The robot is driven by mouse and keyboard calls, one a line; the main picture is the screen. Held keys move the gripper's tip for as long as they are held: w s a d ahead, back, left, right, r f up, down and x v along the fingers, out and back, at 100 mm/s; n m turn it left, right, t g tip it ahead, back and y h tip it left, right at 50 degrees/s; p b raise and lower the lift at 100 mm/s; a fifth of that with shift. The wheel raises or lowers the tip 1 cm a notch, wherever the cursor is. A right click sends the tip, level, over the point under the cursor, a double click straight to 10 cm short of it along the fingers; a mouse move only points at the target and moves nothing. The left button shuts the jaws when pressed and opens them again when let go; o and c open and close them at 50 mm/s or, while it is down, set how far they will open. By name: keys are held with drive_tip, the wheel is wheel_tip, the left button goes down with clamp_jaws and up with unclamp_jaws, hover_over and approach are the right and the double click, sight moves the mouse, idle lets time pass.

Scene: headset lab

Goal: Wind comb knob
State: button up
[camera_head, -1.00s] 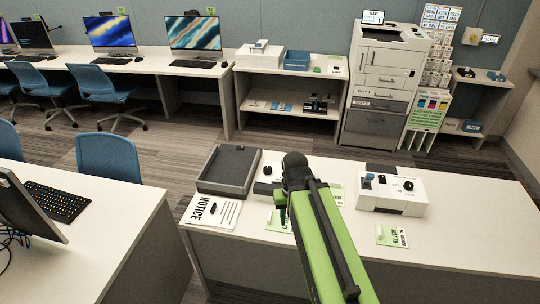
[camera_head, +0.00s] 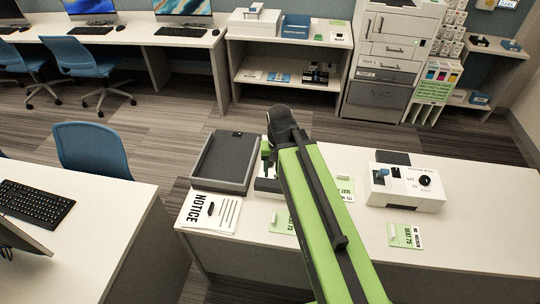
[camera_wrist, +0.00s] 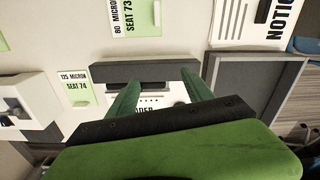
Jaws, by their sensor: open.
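A white machine (camera_wrist: 150,90) lies under my gripper (camera_wrist: 160,80) in the wrist view. Lettering ending in "DER" shows on its face, with a dark grey bar (camera_wrist: 145,72) along its far edge. My green fingers are apart, one on each side of the lettering, and hold nothing. In the head view my gripper (camera_head: 267,158) is by the grey tray, and my arm covers much of this machine. I cannot make out a comb knob clearly there.
A grey tray (camera_head: 203,175) and a NOTICE sheet (camera_head: 200,224) lie left of my gripper. Green-and-white cards (camera_head: 404,236) lie on the table (camera_head: 480,240). The table's right part is mostly clear. A blue chair (camera_head: 90,150) stands beyond the left desk.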

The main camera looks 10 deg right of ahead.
drive_tip(key=w+r+m+p, duration=0.3)
drive_tip(key=w+r+m, duration=0.1)
drive_tip(key=w+m, duration=0.25)
drive_tip(key=w+r+m+p, duration=0.3)
drive_tip(key=w+m, duration=0.2)
drive_tip(key=w, duration=0.3)
drive_tip(key=shift+m, duration=0.35)
drive_tip(key=f+b, duration=1.1)
drive_tip(key=b, duration=0.1)
drive_tip(key=w+f+b, duration=0.1)
drive_tip(key=f+b, duration=0.5)
drive_tip(key=shift+d+f, duration=0.25)
drive_tip(key=shift+f, duration=0.1)
drive_tip(key=shift+r, duration=0.15)
